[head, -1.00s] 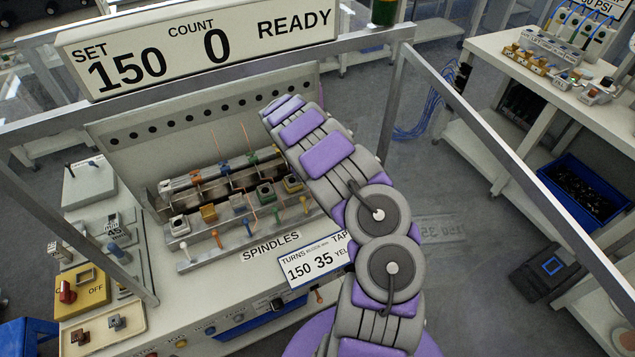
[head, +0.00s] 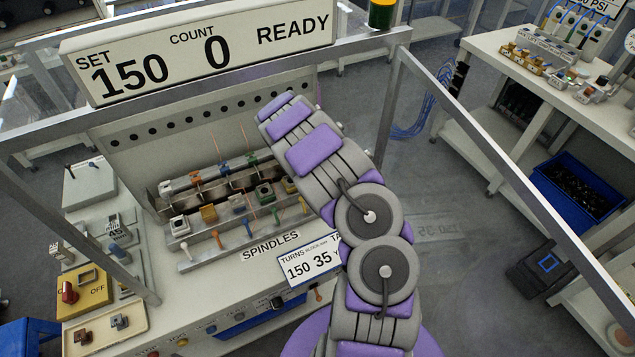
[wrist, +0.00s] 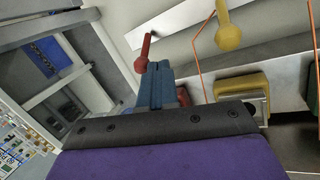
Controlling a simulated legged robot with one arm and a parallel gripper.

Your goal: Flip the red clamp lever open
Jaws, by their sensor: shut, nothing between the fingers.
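The red clamp lever (wrist: 145,52) shows in the wrist view as a slim red handle with a round foot, just beyond my fingertips. My gripper (wrist: 158,68) has its two blue fingers pressed together with nothing between them. The fingertips overlap the foot of the lever in the picture; I cannot tell if they touch it. A red part (wrist: 183,96), partly hidden, shows just right of the fingers. In the head view my own arm hides the gripper and the red lever.
The yellow lever (wrist: 228,32) and a yellow block (wrist: 242,88) stand right of the red one. In the head view, the spindle row (head: 235,245) carries several coloured levers. Thin copper wires (wrist: 198,55) rise nearby. A metal frame post (head: 385,110) stands right of my arm.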

